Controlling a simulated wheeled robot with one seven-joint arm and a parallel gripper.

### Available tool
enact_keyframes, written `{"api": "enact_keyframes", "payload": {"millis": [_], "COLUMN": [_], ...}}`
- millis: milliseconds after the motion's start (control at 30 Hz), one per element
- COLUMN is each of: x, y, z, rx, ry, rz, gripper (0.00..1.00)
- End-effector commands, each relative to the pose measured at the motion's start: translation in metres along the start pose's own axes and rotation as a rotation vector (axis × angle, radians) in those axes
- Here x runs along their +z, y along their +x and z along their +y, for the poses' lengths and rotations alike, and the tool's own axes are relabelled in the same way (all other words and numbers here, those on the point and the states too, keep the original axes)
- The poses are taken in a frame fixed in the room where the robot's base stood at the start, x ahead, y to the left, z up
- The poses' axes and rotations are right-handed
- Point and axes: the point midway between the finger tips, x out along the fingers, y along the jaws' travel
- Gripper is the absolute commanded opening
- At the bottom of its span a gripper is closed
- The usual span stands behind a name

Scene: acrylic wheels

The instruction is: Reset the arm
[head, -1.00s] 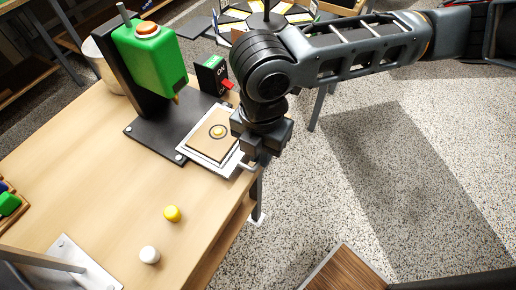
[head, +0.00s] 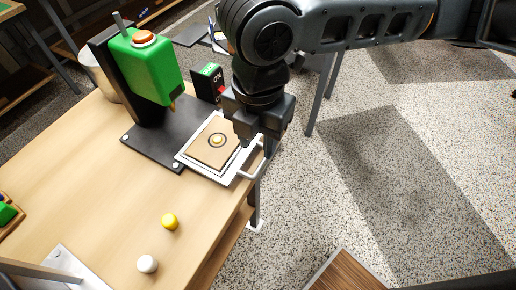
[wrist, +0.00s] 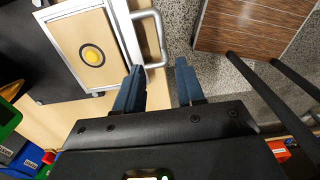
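My gripper (wrist: 157,88) is open and empty in the wrist view, its two blue fingers apart. In the head view my gripper (head: 254,136) hangs above the right edge of the table, by the handle of a white-framed tray (head: 186,158). The tray's handle (wrist: 152,38) shows ahead of the left finger in the wrist view, and nothing is between the fingers. A tan plate with a dark ring and a yellow piece (head: 217,140) lies in the tray. The fingertips are partly hidden in the head view.
A green machine (head: 150,72) with an orange button stands on a black base at the back. An ON switch box (head: 208,80) is beside it. A yellow piece (head: 169,221) and a white piece (head: 148,264) stand on the wooden table (head: 90,190). Open floor lies to the right.

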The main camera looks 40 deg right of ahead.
Motion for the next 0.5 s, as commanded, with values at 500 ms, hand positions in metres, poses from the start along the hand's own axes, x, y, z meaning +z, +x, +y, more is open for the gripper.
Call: {"api": "enact_keyframes", "payload": {"millis": [500], "x": [0.0], "y": [-0.012], "z": [-0.0001], "rx": [0.0], "ry": [0.001], "rz": [0.0], "gripper": [0.38]}}
